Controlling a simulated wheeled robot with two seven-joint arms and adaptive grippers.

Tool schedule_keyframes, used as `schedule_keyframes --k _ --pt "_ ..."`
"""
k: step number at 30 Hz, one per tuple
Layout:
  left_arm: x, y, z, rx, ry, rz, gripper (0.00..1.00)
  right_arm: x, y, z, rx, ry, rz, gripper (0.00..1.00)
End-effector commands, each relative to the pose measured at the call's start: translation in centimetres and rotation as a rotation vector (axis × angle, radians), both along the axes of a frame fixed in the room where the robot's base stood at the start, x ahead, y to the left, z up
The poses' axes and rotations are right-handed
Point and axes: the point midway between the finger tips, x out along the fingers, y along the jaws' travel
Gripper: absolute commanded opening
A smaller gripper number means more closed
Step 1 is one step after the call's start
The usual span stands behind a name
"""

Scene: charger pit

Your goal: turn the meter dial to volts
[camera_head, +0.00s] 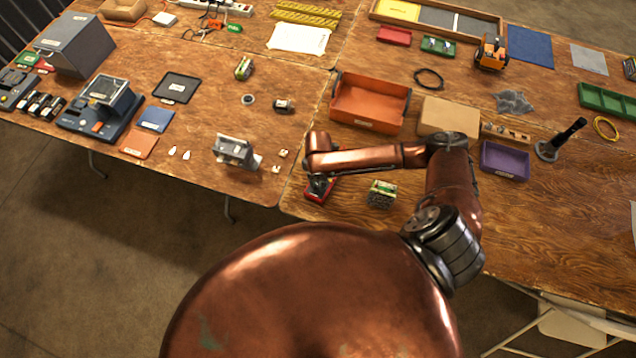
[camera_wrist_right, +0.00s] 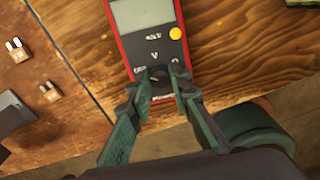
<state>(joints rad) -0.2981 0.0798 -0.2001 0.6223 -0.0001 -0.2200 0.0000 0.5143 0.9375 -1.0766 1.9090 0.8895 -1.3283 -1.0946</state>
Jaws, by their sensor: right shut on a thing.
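The meter (camera_wrist_right: 148,42) has a red case, a dark face, a grey screen and a yellow button. In the head view the meter (camera_head: 318,196) lies near the table's front edge, partly under my right arm. In the wrist view the black dial (camera_wrist_right: 159,84) is between the two green-grey fingers of my right gripper (camera_wrist_right: 160,88), which is shut on it. A "V" mark stands above the dial, a mark that looks like OFF to its left and an ohm sign to its right. Which mark the dial points at is hard to tell. My left gripper is in neither view.
A yellow-green block (camera_head: 381,194) stands right of the meter. A grey device (camera_head: 234,151) and small beige plugs (camera_head: 282,153) are to the left. An orange bin (camera_head: 369,103) and a cardboard box (camera_head: 448,117) are behind my arm. Table is bare at the front right.

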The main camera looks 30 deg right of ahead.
Motion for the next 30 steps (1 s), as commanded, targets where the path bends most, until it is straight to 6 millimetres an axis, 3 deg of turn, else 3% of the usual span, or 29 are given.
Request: schedule_keyframes --k 21,22,30 --pt "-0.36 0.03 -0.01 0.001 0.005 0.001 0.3 0.11 -0.01 0.12 -0.001 -0.003 0.0 0.0" --pt "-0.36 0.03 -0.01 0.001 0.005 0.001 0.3 0.11 -0.01 0.11 -0.001 -0.003 0.0 0.2" --pt "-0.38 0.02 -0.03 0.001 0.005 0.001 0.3 0.05 0.0 0.06 0.0 -0.001 0.0 0.36"
